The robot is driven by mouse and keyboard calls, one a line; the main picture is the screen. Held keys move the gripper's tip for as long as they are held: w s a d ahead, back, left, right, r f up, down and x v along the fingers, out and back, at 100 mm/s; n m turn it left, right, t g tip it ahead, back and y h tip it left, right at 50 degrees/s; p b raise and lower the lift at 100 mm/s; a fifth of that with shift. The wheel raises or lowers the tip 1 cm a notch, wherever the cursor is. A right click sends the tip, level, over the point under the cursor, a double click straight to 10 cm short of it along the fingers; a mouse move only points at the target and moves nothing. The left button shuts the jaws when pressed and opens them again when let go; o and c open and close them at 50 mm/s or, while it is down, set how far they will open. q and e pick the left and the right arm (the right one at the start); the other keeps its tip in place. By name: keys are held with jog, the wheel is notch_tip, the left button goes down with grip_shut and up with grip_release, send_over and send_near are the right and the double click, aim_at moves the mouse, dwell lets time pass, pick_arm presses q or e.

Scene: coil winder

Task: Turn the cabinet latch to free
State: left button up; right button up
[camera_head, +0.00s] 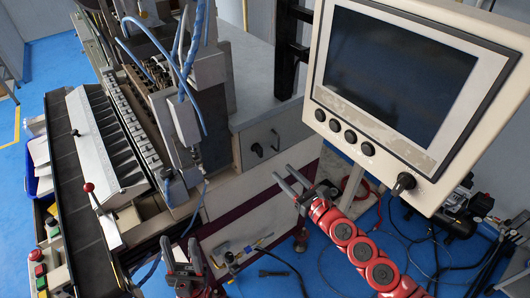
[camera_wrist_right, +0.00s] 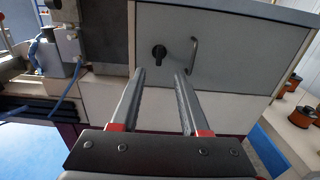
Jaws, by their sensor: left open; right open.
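The cabinet latch (camera_head: 257,149) is a small black turn-knob on the pale cabinet door (camera_head: 262,139), left of a thin bar handle (camera_head: 275,140). In the right wrist view the latch (camera_wrist_right: 158,53) has a round head with a short lever hanging roughly downward, and the handle (camera_wrist_right: 194,56) is to its right. My right gripper (camera_head: 284,174) is open and empty, in front of and below the latch, apart from it. In the right wrist view its fingertips (camera_wrist_right: 160,74) point at the door, just below the latch. My left gripper (camera_head: 180,243) is open and empty at the lower left, far from the latch.
A monitor panel (camera_head: 400,75) with knobs hangs at the upper right, above my right arm. The winding machine (camera_head: 125,135) with blue hoses fills the left. Loose tools (camera_head: 240,251) and cables lie below. The space before the door looks clear.

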aim_at(262, 153)
jog(key=p+x, duration=0.2)
jog(key=x, duration=0.6)
jog(key=shift+w+a, duration=0.2)
jog(key=shift+w, duration=0.15)
jog(key=shift+w+a, duration=0.35)
jog(key=shift+a, duration=0.1)
grip_shut()
